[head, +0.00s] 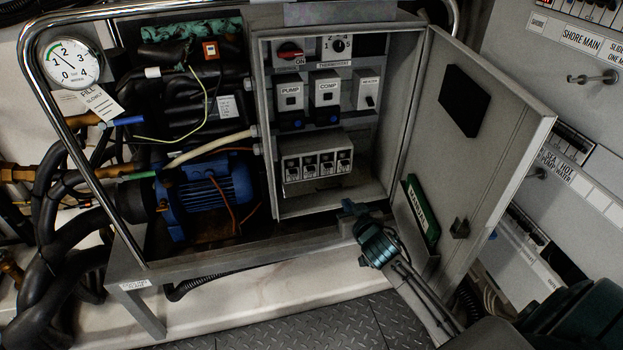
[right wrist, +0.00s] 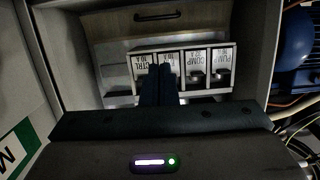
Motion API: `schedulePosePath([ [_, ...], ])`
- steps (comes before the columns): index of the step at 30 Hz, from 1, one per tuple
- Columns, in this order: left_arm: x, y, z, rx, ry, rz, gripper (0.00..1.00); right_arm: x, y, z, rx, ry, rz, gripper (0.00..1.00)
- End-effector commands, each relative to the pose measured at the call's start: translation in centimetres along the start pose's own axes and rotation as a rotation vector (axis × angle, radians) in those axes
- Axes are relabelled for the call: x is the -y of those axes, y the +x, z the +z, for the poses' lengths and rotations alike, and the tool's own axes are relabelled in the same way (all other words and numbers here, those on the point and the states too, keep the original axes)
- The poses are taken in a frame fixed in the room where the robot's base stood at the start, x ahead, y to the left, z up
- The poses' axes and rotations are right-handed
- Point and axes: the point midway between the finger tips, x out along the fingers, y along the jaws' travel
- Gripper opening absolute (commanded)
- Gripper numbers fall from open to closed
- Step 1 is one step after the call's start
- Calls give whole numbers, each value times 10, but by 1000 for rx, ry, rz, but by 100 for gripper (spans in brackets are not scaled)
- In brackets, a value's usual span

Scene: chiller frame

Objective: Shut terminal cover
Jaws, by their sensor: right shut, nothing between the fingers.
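The terminal block (head: 317,164) is low in the open cabinet, its row of several labelled terminals exposed. In the right wrist view, the terminals (right wrist: 197,70) show beyond my fingertips. A pale panel with a dark handle (right wrist: 125,28) is beside them; it appears to be the terminal cover, standing open. In the head view this cover (head: 305,187) shows below the terminals. My right gripper (head: 350,208) is shut and empty, in front of the cabinet's lower right corner. In the right wrist view its closed fingers (right wrist: 159,72) overlap part of the terminal row. My left gripper is not in view.
The cabinet door (head: 475,130) stands open to the right, with a green manual (head: 422,210) in its pocket. Switch boxes (head: 326,90) sit above the terminals. The blue motor (head: 205,190) and hoses are on the left. Metal floor (head: 310,325) shows below.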

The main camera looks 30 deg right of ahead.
Motion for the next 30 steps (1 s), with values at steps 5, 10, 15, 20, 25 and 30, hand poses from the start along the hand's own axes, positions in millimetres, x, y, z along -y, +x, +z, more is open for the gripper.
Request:
schedulePosePath([
  [5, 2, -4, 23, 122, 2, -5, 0, -12, -6, -8, 10, 5, 29, 0],
  [10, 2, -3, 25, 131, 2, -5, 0, -13, 9, -7, 9, 7, 31, 0],
  [15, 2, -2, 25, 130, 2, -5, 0, -14, 43, -8, 8, 9, 31, 0],
  [20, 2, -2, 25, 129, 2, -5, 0, -15, 78, -7, 10, 8, 31, 0],
  [25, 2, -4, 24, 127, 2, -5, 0, -15, 104, 6, 12, 8, 30, 0],
  [30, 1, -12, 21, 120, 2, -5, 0, -16, 116, 19, 11, 6, 30, 0],
])
